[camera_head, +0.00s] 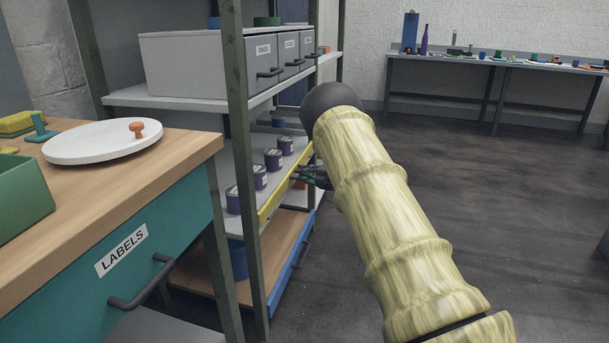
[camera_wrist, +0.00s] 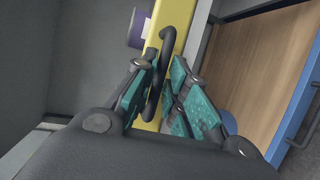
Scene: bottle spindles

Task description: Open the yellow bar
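The yellow bar (camera_head: 272,201) runs along the front edge of the shelf's middle level. In the wrist view the yellow bar (camera_wrist: 176,15) carries a dark, curved handle (camera_wrist: 154,88). My gripper (camera_head: 303,174) is at the bar's far part, partly hidden by my arm in the head view. In the wrist view my gripper (camera_wrist: 162,80) has its teal-padded fingers on either side of the handle, with a gap showing on the right side. I cannot tell whether the left finger touches the handle.
Several purple jars (camera_head: 260,176) stand behind the bar. Below is a wooden board with a blue front (camera_head: 290,265); it also shows in the wrist view (camera_wrist: 262,65). Grey drawers (camera_head: 262,58) sit above. A teal LABELS drawer (camera_head: 150,235) is at left. Floor at right is free.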

